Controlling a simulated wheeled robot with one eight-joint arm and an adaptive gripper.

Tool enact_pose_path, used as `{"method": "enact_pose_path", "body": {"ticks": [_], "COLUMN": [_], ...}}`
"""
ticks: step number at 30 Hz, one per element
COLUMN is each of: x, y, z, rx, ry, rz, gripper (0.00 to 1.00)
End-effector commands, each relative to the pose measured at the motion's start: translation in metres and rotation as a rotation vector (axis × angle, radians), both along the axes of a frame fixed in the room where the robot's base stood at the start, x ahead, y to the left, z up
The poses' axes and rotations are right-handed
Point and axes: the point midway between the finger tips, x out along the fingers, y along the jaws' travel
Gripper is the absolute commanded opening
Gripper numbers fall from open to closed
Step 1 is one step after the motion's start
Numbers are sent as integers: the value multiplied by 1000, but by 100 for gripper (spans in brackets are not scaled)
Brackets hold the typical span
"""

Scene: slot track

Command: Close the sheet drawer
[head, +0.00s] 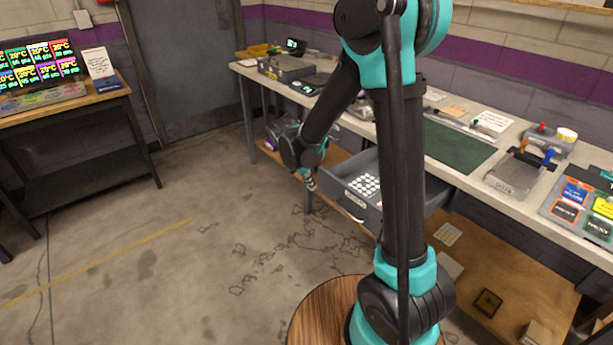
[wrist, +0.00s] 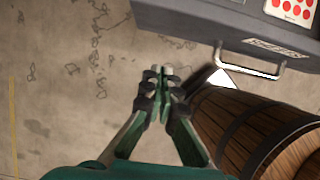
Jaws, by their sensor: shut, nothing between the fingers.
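The sheet drawer (head: 350,197) is a grey drawer pulled out from under the workbench in the head view. A sheet of white round dots (head: 367,186) lies inside it. In the wrist view the drawer front (wrist: 215,28) runs along the top, with a pale bar handle (wrist: 252,67) and a label on it. A sheet with red dots (wrist: 292,8) shows inside the drawer there. My gripper (head: 311,186) is at the left of the drawer in the head view. In the wrist view my gripper (wrist: 159,72) is shut and empty, over the floor, apart from the handle and to its left.
The workbench (head: 478,178) carries a green mat (head: 455,146), grey boxes and cards. A lower wooden shelf (head: 500,265) holds small items. My round wooden base is close to the drawer. The floor (head: 190,215) at the left is clear.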

Motion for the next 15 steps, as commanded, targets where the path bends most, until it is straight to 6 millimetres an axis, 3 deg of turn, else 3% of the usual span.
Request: {"method": "enact_pose_path", "body": {"ticks": [4, 9, 15], "x": [6, 20, 28], "y": [-7, -29, -38], "z": [-23, -21, -21], "rx": [0, 1, 1], "ry": [0, 0, 0], "rz": [-1, -4, -2], "gripper": [0, 0, 0]}}
